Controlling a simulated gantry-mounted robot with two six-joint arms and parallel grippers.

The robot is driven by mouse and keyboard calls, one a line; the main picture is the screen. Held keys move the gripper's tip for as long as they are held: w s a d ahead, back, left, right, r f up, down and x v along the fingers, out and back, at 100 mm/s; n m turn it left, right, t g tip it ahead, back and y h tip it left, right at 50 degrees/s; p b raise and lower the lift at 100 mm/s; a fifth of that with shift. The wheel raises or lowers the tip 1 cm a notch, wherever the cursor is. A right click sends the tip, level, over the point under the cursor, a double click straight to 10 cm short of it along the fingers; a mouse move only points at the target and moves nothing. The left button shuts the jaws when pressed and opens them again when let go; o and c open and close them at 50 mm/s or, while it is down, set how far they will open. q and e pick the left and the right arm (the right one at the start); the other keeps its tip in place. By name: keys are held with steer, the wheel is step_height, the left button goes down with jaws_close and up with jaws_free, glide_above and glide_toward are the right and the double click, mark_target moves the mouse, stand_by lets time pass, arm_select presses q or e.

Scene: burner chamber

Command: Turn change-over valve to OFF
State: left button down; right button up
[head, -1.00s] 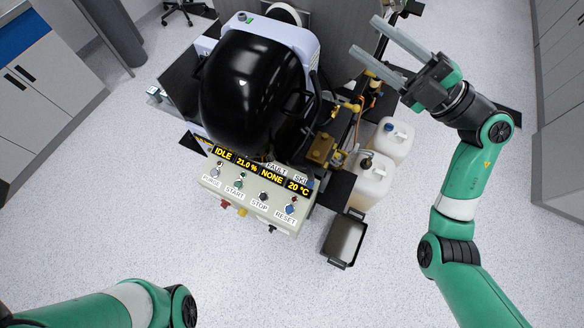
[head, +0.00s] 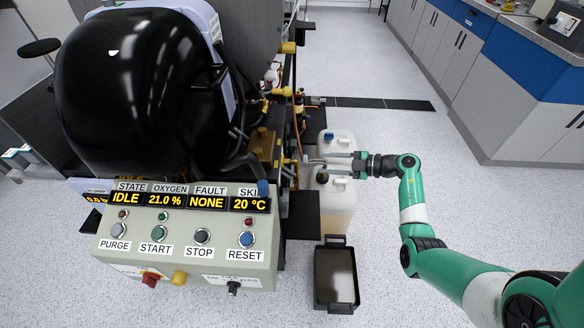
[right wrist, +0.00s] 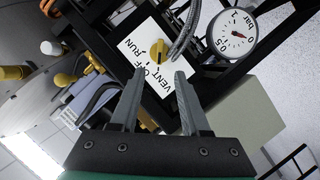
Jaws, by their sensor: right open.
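The change-over valve has a yellow knob (right wrist: 159,52) on a white plate (right wrist: 152,28) marked RUN, OFF and VENT in the right wrist view. I cannot tell for sure which mark the knob points at. My right gripper (right wrist: 159,76) is open and empty, with its two fingers pointing at the plate and the knob ahead of the gap between the tips. In the head view my right gripper (head: 311,167) is at the right side of the machine, above the white canisters. The valve is not clear there. My left gripper is out of view.
A round pressure gauge (right wrist: 236,32) sits right of the plate, and a grey flexible hose (right wrist: 184,33) runs close beside the knob. The control panel (head: 185,232) is at the front. White canisters (head: 337,205) and a black tray (head: 336,278) stand below the right arm.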

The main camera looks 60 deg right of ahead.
mark_target(285, 161)
steer(key=b+x, duration=0.6)
steer(key=x, duration=0.5)
steer(key=shift+w, duration=0.2)
steer(key=shift+a+r, duration=0.1)
jaws_close()
